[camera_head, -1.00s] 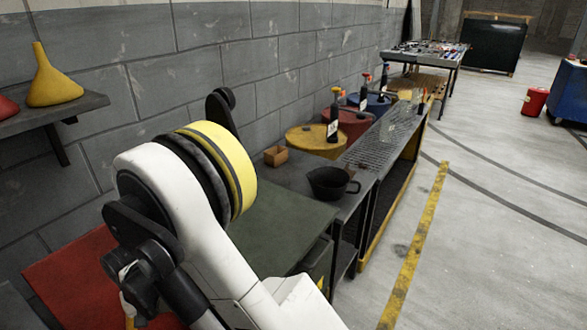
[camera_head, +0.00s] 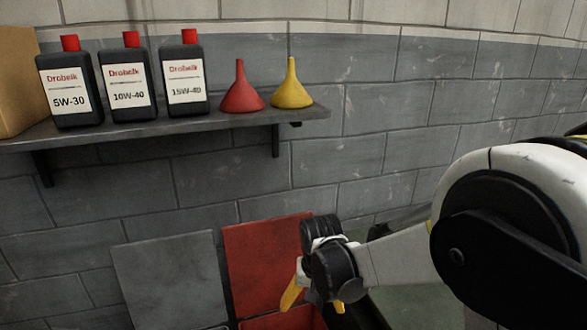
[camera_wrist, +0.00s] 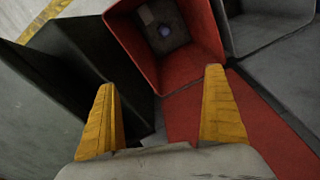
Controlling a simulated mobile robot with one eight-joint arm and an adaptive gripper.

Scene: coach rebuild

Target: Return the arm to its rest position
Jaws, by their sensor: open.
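My gripper (camera_head: 314,300) is at the lower middle of the head view, in front of an upright red panel (camera_head: 262,262). Its two yellow fingers are spread in the wrist view (camera_wrist: 160,82), with nothing between them. My white arm reaches it from the right. Beyond the fingertips, an open red bin (camera_wrist: 128,48) shows in the wrist view. A grey square piece with a bluish round middle (camera_wrist: 165,32) lies inside it. In the head view only part of the red bin's top (camera_head: 285,319) shows at the bottom edge.
A grey panel (camera_head: 172,280) stands left of the red one; a grey bin (camera_wrist: 262,28) is beside the red bin. A wall shelf (camera_head: 150,132) above holds several things: three dark oil bottles (camera_head: 125,82), a red funnel (camera_head: 241,93), a yellow funnel (camera_head: 291,88). A dark green surface (camera_head: 412,307) lies right.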

